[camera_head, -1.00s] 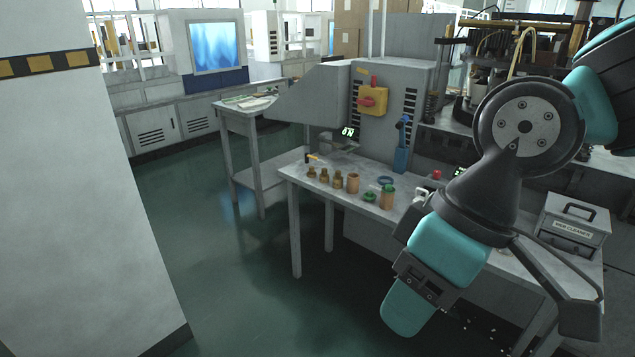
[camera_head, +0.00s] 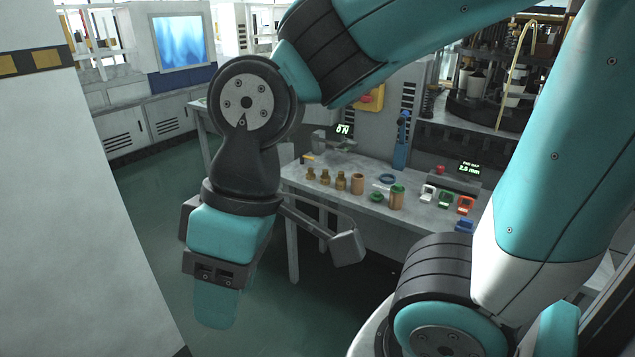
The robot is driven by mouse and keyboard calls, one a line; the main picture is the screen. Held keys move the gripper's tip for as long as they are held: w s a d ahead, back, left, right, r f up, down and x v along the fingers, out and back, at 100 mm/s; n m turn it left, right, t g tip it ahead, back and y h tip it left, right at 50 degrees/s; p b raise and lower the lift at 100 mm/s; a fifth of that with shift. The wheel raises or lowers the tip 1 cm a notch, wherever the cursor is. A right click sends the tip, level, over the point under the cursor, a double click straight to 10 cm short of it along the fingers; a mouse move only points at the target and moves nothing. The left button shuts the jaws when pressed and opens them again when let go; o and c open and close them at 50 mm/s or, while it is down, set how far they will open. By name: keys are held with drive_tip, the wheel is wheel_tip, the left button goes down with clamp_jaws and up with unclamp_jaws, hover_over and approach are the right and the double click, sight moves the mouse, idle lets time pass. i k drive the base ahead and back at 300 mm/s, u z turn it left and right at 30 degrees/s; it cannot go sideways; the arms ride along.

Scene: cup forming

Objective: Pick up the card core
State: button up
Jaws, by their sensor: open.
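A plain tan-brown cylinder, which looks like the card core (camera_head: 357,184), stands upright on the grey workbench (camera_head: 330,163) in the middle of the head view. Beside it on its left are several small brass-coloured pieces (camera_head: 325,177). On its right a brown cylinder with a green top (camera_head: 397,198) also stands upright. My gripper (camera_head: 283,275) is open, in front of and left of the bench, well apart from the core. Its jaws appear empty, though the far side of the hand is hidden.
A green ring (camera_head: 376,197) and a blue ring (camera_head: 388,178) lie near the core. White, green and red small items (camera_head: 446,200) stand farther right. A blue upright holder (camera_head: 401,145) is behind. My arm covers much of the right side. The green floor (camera_head: 150,215) left is clear.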

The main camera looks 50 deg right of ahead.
sight(357, 180)
drive_tip(key=i, duration=0.8)
drive_tip(key=z, duration=0.65)
drive_tip(key=i, duration=0.7)
drive_tip(key=z, duration=0.45)
